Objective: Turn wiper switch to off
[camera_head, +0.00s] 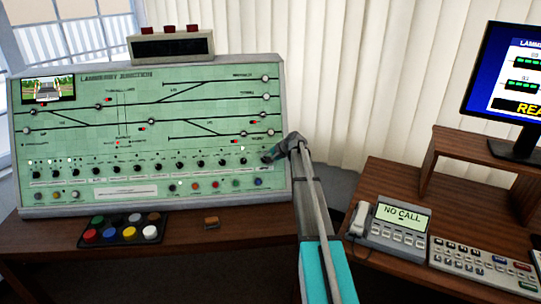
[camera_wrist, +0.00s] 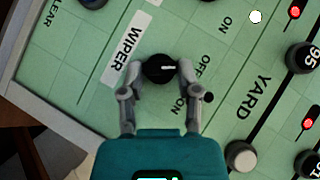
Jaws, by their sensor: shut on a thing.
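The wiper switch (camera_wrist: 158,68) is a round black knob beside the white WIPER label (camera_wrist: 123,50) on the green panel. A short white mark on the knob points right in the wrist view, roughly towards the OFF lettering; an ON label lies below OFF. My gripper (camera_wrist: 160,73) is shut on the knob, with one grey finger on each side of it. In the head view my gripper (camera_head: 270,157) is at the lower right of the panel (camera_head: 75,92), and the knob cannot be made out behind it.
Other black knobs stand in a row left of my gripper. A YARD label (camera_wrist: 265,98) and a pale button (camera_wrist: 240,156) lie to the right in the wrist view. A desk phone (camera_head: 392,228), a keypad (camera_head: 480,264) and a monitor (camera_head: 505,85) stand on the right desk.

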